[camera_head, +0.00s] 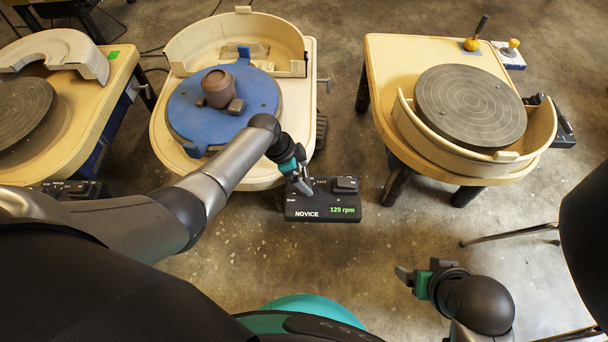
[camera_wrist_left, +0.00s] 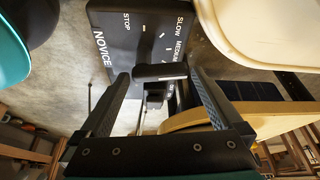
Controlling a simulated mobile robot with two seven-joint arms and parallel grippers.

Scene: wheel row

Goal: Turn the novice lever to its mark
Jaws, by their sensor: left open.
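The novice control box (camera_head: 322,207) is black, with the word NOVICE and a green 120 rpm display, at the front of the middle wheel table. My left gripper (camera_head: 301,184) is at the box's left part and covers the lever in the head view. In the left wrist view the lever (camera_wrist_left: 160,70) is a dark bar with a white line, between the two open fingers. The box face (camera_wrist_left: 125,35) there shows STOP, SLOW and part of MEDIUM; I cannot tell which mark the lever points at. My right gripper (camera_head: 406,275) is away at lower right, its opening unclear.
The middle table carries a blue wheel (camera_head: 185,108) with a brown pot (camera_head: 217,88) on it. A right table holds a grey wheel (camera_head: 470,105), with another control box (camera_head: 562,125) at its side. A left table (camera_head: 110,95) stands close by. Floor in front is mostly clear.

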